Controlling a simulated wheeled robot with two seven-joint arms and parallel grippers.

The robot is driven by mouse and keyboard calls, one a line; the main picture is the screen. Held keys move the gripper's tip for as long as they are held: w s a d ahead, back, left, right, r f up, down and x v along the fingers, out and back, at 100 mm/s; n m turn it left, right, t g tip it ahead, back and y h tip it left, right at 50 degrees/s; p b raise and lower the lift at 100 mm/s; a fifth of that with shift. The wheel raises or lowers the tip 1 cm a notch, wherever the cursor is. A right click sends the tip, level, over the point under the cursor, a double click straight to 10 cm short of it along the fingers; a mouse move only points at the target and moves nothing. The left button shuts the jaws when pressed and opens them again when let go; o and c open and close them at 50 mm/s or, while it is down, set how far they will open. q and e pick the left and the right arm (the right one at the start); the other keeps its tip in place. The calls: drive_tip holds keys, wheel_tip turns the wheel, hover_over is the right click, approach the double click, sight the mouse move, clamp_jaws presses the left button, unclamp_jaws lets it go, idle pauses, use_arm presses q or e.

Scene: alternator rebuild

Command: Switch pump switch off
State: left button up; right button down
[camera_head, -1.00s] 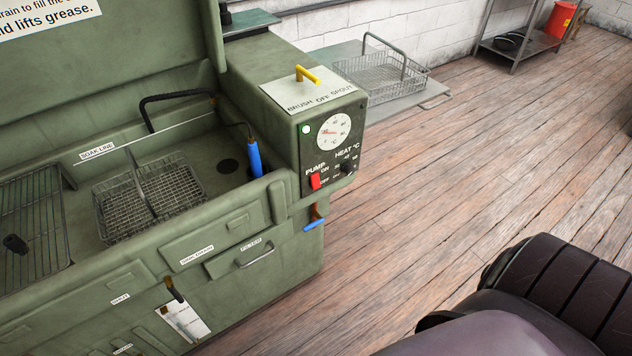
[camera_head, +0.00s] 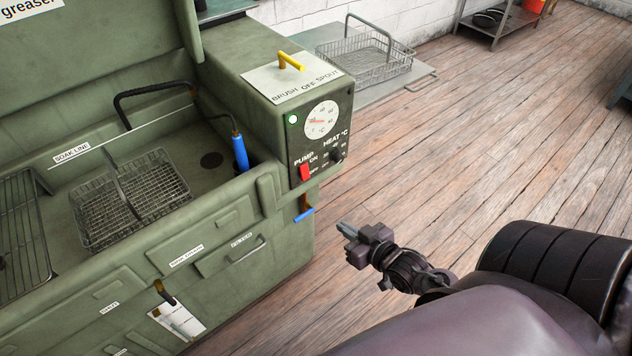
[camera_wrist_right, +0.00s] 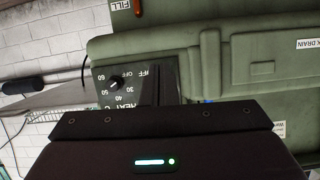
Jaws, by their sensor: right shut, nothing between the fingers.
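The red pump switch (camera_head: 305,172) is on the black control panel (camera_head: 334,139) of the green parts washer, below the word PUMP and beside the ON and OFF marks. Which way it is tipped is too small to tell. A green lamp (camera_head: 293,119) glows at the panel's upper left. My right gripper (camera_head: 345,228) is shut and empty, in the air right of and below the switch in the head view, apart from the panel. In the right wrist view the panel (camera_wrist_right: 137,76) appears turned over, with the heat knob (camera_wrist_right: 115,84) visible; the pump switch is not visible there. My left gripper is not in view.
A blue brush (camera_head: 240,153) stands at the basin's right end. A yellow lever (camera_head: 291,61) tops the housing. A wire basket (camera_head: 365,60) sits on a shelf behind. Wooden floor right of the washer is open.

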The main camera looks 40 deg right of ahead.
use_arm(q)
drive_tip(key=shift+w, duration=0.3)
use_arm(e)
wheel_tip(320, 180, up, 6)
drive_tip(key=t, duration=0.1)
drive_tip(key=shift+w+d+r+n, duration=0.25)
drive_tip(key=shift+d+n, duration=0.05)
drive_tip(key=shift+d, duration=0.1)
drive_tip(key=shift+w, duration=0.15)
use_arm(q)
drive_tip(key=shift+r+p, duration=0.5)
drive_tip(key=shift+p, duration=0.05)
use_arm(e)
approach(304, 171)
drive_tip(key=w+f, duration=0.4)
drive_tip(key=w, duration=0.2)
drive_tip(key=shift+a+f, duration=0.15)
drive_tip(key=shift+f, duration=0.15)
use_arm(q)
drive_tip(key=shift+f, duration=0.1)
use_arm(e)
drive_tip(key=shift+s, duration=0.1)
